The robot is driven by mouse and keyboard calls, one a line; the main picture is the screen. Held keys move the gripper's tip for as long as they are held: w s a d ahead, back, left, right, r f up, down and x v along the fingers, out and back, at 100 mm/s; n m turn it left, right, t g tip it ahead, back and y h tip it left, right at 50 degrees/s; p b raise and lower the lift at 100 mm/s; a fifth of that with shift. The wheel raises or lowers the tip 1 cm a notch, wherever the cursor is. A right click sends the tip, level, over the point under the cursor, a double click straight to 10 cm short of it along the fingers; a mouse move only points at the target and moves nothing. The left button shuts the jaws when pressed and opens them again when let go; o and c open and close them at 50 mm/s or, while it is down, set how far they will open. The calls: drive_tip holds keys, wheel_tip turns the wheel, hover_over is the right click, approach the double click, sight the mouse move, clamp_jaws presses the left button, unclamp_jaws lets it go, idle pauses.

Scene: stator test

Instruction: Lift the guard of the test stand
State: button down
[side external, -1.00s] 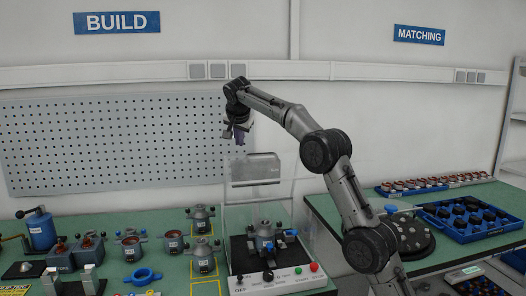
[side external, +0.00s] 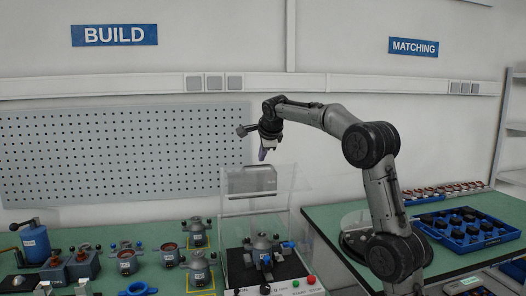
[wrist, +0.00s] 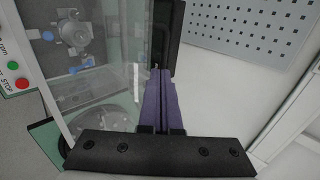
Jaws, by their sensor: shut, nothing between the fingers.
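The test stand (side external: 287,288) is at the front centre in the side view. Its clear guard (side external: 285,200) is down, enclosing a grey stator unit (side external: 263,247) on a dark plate. A grey metal handle plate (side external: 252,181) is on the guard's upper part. My gripper (side external: 263,158) is shut and empty, fingers pointing down, just above the guard's top in the picture; I cannot tell whether they touch. In the wrist view my purple fingers (wrist: 161,78) are together beside the clear guard (wrist: 105,60), close to a dark upright part (wrist: 166,35). The stator unit (wrist: 74,32) shows through the guard.
Several stator units (side external: 197,268) and fixtures stand on the green bench to the left. A pegboard (side external: 120,150) is on the wall behind.

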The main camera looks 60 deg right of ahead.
drive_tip(key=shift+x, duration=2.65)
drive_tip(key=w+d, duration=0.6)
drive_tip(key=shift+w+d+r, duration=0.35)
drive_tip(key=shift+w, duration=0.05)
drive_tip(key=v, duration=1.3)
drive_tip(key=shift+s+a+r, duration=0.2)
drive_tip(key=shift+r, duration=0.05)
